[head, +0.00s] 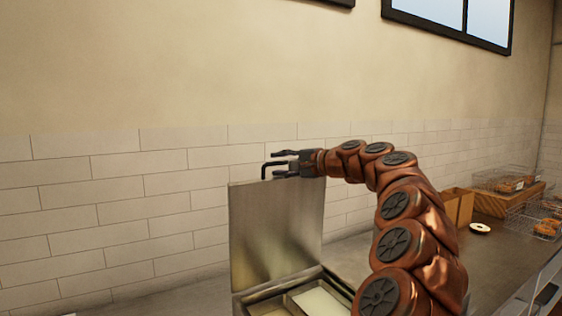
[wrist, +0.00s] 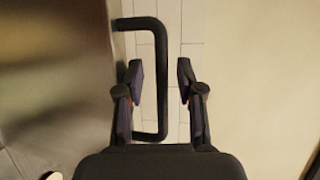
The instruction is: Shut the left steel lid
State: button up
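The steel lid (head: 275,230) stands open, upright on the back of a steel container with pale contents, in the head view. My gripper (head: 279,163) is at the lid's top edge, beside the handle. In the wrist view the lid (wrist: 50,80) fills the left side, and the handle (wrist: 161,85) runs down between the two open fingers of my gripper (wrist: 160,85).
The container's rim (head: 262,296) is partly hidden by my arm. On the counter to the right are a cardboard box (head: 457,206), a bagel half (head: 480,228) and wire baskets (head: 500,178) with bagels. A tiled wall (head: 120,205) stands behind.

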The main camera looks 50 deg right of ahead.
grip_shut()
dwell(0.3)
dwell(0.5)
